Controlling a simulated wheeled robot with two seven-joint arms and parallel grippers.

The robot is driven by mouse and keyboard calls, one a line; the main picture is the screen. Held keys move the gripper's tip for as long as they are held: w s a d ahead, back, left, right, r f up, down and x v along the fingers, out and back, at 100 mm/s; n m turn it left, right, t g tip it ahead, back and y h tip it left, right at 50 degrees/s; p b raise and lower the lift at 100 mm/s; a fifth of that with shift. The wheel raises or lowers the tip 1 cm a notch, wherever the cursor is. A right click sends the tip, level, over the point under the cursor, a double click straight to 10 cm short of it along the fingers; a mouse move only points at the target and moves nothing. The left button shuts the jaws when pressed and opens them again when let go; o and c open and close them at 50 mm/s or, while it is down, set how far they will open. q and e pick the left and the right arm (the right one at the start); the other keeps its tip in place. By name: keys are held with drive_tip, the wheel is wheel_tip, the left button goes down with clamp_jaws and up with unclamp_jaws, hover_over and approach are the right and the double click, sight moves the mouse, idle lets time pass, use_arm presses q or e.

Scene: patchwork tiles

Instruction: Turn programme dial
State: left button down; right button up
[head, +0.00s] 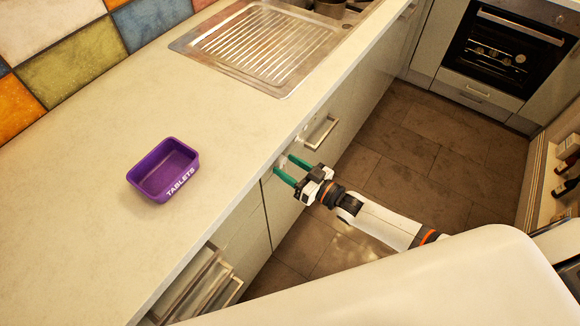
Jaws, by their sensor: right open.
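My right gripper (286,165) is at the cabinet front just below the counter edge, with its two green fingers apart and pointing at the front panel. A small pale patch shows between the fingertips; it may be the programme dial, but it is too small and too covered to be sure. I cannot tell whether the fingers touch it. My left gripper is not in view.
A metal handle (321,132) is on the front just beyond the gripper. A purple tablets box (163,187) stands on the pale worktop (90,235). A sink drainer (262,50) lies farther back, and an oven (505,50) stands at the far right. The tiled floor is clear.

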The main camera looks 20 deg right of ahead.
drive_tip(key=b+v, duration=0.1)
drive_tip(key=v, duration=1.1)
drive_tip(key=shift+b, duration=0.4)
drive_tip(key=shift+w+f, duration=0.1)
drive_tip(key=s+d+f+m+g+h, duration=0.1)
drive_tip(key=s+d+f+g+h, duration=0.15)
drive_tip(key=f, duration=0.55)
drive_tip(key=s+d+f+g+h, duration=0.1)
drive_tip(key=s+d+f+h, duration=0.15)
drive_tip(key=f, duration=0.65)
drive_tip(key=s+d+f+m+g+h, duration=0.1)
drive_tip(key=s+d+f+g+h, duration=0.2)
drive_tip(key=f, duration=0.5)
drive_tip(key=s+a+f+g, duration=0.2)
drive_tip(key=s+f, duration=0.2)
drive_tip(key=s, duration=0.4)
drive_tip(key=s+a+f+g+h, duration=0.1)
drive_tip(key=s+a+f+g, duration=0.1)
drive_tip(key=s+f, duration=0.3)
drive_tip(key=s+a+f+g+h, duration=0.1)
drive_tip(key=s+a+f+g, duration=0.1)
drive_tip(key=s, duration=1)
wheel_tip(320, 180, down, 2)
drive_tip(key=shift+a+f+g, duration=0.2)
drive_tip(key=shift+f+g, duration=0.05)
drive_tip(key=shift+g, duration=0.5)
drive_tip(key=shift+c, duration=0.2)
